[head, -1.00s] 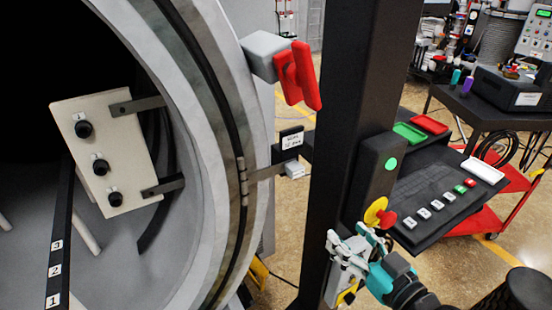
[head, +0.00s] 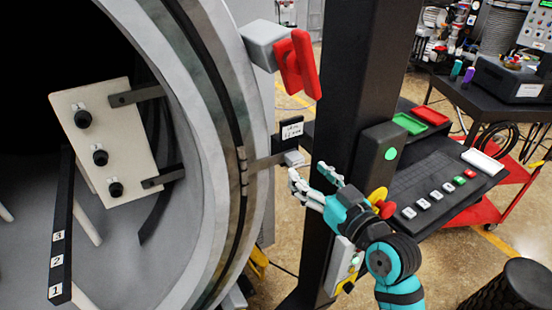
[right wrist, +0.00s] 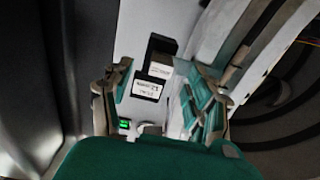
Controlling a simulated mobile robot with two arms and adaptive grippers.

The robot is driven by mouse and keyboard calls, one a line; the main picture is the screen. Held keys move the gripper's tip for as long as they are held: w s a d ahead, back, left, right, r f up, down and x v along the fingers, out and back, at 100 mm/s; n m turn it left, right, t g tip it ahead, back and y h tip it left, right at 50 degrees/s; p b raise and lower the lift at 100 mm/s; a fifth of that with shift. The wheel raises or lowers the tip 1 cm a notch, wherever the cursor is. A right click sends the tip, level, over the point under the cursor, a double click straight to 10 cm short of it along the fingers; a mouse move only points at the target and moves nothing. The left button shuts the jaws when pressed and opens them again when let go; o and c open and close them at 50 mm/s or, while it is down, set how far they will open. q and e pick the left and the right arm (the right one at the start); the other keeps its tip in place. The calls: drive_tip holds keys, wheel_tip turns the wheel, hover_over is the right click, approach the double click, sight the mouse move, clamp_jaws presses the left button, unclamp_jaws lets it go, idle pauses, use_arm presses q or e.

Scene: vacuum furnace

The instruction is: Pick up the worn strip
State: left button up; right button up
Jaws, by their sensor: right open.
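I cannot pick out the worn strip for sure. A small grey block (head: 293,158) sits on the arm beside the furnace rim, under a black plate with a white label (head: 292,130); the print is too small to read. In the right wrist view, a label (right wrist: 146,88) and a pale block in a black holder (right wrist: 161,62) lie between the fingers. My right gripper (head: 311,180) is open and empty, just below and right of the small block. It also shows in the right wrist view (right wrist: 160,100). My left gripper is not in view.
The round furnace opening (head: 225,215) fills the left, with a white knob panel (head: 103,140) inside. A black post (head: 352,85) stands close behind my right gripper. A button console (head: 425,185), a red-yellow knob (head: 384,207) and green and red trays (head: 409,124) are at right.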

sight(298, 167)
drive_tip(key=p+x, duration=0.2)
drive_tip(key=x, duration=0.3)
drive_tip(key=shift+s+a, duration=0.1)
drive_tip(key=shift+a, duration=0.05)
drive_tip(key=shift+w+a+f, duration=0.15)
drive_tip(key=shift+w+f, duration=0.05)
drive_tip(key=shift+w, duration=0.1)
drive_tip(key=shift+s, duration=0.1)
drive_tip(key=c, duration=0.3)
clamp_jaws()
